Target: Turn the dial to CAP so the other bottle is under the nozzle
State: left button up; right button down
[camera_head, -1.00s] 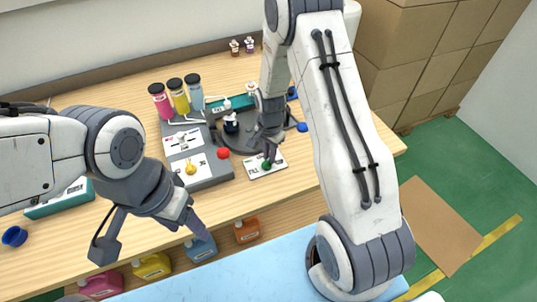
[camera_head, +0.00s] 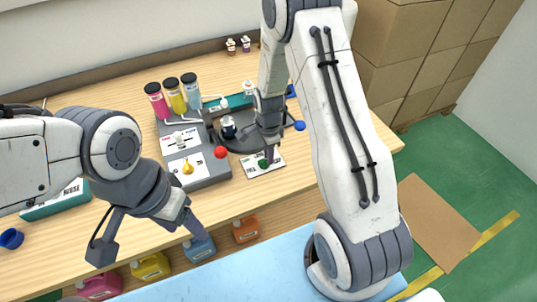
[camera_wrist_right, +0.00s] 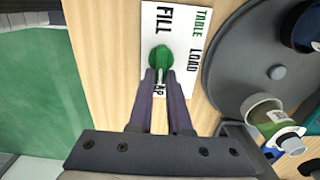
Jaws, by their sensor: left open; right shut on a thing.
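The green dial knob (camera_wrist_right: 159,57) sits on a white plate (camera_wrist_right: 188,62) lettered TABLE, LOAD, FILL and CAP; the plate also shows in the head view (camera_head: 272,170). My right gripper (camera_wrist_right: 160,72) is shut on the knob, and its fingers partly cover the CAP lettering. The dark round turntable (camera_wrist_right: 235,65) is beside the plate. A dark bottle (camera_head: 228,127) stands near its left side. A clear bottle with greenish contents (camera_wrist_right: 268,114) is near its edge in the wrist view. My left gripper (camera_head: 150,238) is open and empty in front of the table. My right arm hides the nozzle area.
Pink, yellow and blue tubes (camera_head: 174,97) stand at the back of the grey machine. A red ball knob (camera_head: 220,152) and a blue one (camera_head: 299,126) flank the turntable. Colored jugs (camera_head: 151,266) stand below the table's front edge. Cardboard boxes (camera_head: 425,60) are stacked at the right.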

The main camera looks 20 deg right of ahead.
jog(key=c, duration=0.9)
grip_release()
jog(key=shift+o, duration=0.2)
notch_tip(320, 180, up, 10)
jog(key=b, duration=0.1)
jog(key=shift+r, duration=0.25)
jog(key=s+a+r+n, duration=0.7)
jog(key=s+a+n, duration=0.3)
jog(key=a+n, duration=0.2)
jog(key=s+a+r+n, duration=0.1)
jog(key=s+a+n, duration=0.1)
jog(key=s+n, duration=0.4)
jog(key=s+a+r+n+y, duration=0.1)
jog(key=s+r+n, duration=0.1)
jog(key=s+n, duration=0.5)
jog(key=shift+s+a+r, duration=0.2)
jog(key=shift+s+a, duration=0.2)
jog(key=shift+s, duration=0.3)
